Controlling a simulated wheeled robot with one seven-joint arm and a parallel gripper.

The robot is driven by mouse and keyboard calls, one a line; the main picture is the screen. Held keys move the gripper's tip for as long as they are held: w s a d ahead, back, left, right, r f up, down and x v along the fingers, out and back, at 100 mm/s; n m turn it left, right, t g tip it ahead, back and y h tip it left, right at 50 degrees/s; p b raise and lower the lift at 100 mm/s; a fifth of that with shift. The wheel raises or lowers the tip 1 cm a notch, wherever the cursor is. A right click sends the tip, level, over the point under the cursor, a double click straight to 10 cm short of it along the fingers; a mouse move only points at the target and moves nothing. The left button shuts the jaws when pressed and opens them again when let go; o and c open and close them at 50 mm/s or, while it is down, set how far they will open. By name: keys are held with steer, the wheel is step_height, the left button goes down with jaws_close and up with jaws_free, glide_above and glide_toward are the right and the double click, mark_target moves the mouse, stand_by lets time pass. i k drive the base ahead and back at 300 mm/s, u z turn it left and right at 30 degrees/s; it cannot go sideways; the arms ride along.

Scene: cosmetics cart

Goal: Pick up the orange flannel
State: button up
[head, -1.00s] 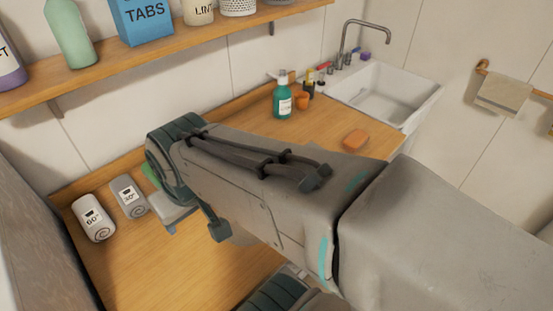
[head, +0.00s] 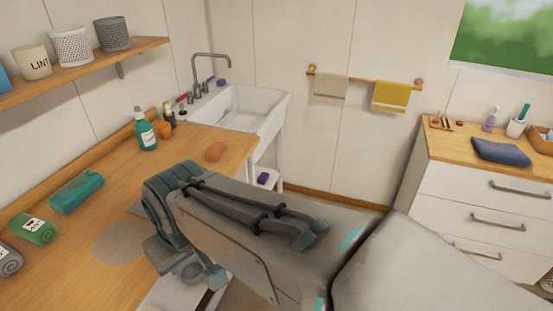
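My arm crosses the lower middle of the head view, nearer to me than this item. My gripper is not in view, so its fingers and anything in them are hidden.
Rolled cloths, including a teal one (head: 76,193) and a green one (head: 33,228), lie left. Beige (head: 330,88) and yellow (head: 391,95) towels hang on a rail. A drawer unit (head: 480,190) stands right.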

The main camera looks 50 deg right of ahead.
mark_target(217, 149)
steer(key=u, duration=0.9)
steer(key=k, duration=0.15)
steer(key=z, duration=1.95)
steer(key=i, duration=1.1)
steer(key=u, duration=0.4)
steer(key=k, duration=0.5)
steer(key=z, duration=0.1)
